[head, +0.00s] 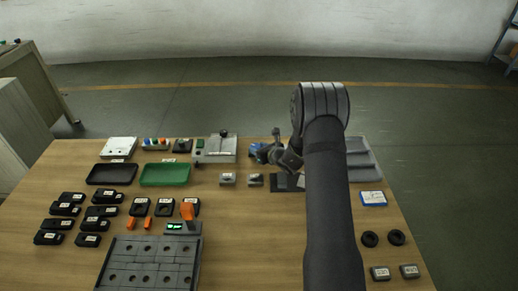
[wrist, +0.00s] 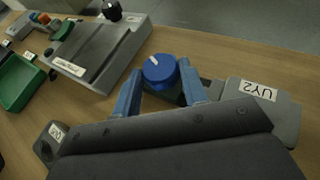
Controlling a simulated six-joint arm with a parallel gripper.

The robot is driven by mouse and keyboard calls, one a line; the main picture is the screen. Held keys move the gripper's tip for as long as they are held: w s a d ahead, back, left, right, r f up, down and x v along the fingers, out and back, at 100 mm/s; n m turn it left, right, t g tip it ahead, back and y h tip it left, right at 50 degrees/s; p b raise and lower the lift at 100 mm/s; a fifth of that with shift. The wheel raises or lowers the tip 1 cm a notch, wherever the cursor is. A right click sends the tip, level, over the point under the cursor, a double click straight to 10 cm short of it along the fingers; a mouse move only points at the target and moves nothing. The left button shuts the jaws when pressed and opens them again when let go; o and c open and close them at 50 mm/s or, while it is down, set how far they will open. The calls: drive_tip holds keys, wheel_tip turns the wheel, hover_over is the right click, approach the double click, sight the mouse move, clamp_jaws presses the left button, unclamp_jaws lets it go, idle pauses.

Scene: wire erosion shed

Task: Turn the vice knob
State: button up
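A round blue knob (wrist: 160,70) with a white mark on its top shows in the middle of the wrist view. My gripper (wrist: 161,72) has its two blue fingers on either side of the knob, with the tips close to its sides. I cannot tell whether they touch it. A grey block (wrist: 288,115) labelled UY2 lies to the right of the fingers; I cannot tell whether it is part of the vice. In the head view, my gripper (head: 268,151) is at the back of the table, and my wrist hides most of what lies below it.
A grey box (head: 217,156) with a black knob (head: 223,133) stands left of my gripper. A green tray (head: 165,174) and a black tray (head: 112,174) lie farther left. A grey stepped holder (head: 361,168) is to the right.

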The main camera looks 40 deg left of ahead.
drive_tip(key=shift+c, duration=0.7)
drive_tip(key=shift+w+n+g, duration=0.15)
drive_tip(key=shift+n+g, duration=0.15)
drive_tip(key=shift+g, duration=0.1)
drive_tip(key=shift+w+r+n+g, duration=0.1)
drive_tip(key=shift+w+n+g, duration=0.1)
drive_tip(key=shift+n+g, duration=0.95)
drive_tip(key=shift+w+n+g, duration=0.2)
drive_tip(key=shift+n+g, duration=0.75)
drive_tip(key=shift+g, duration=0.3)
drive_tip(key=o, duration=1)
drive_tip(key=shift+c, duration=0.2)
drive_tip(key=shift+d, duration=0.1)
drive_tip(key=v, duration=1.7)
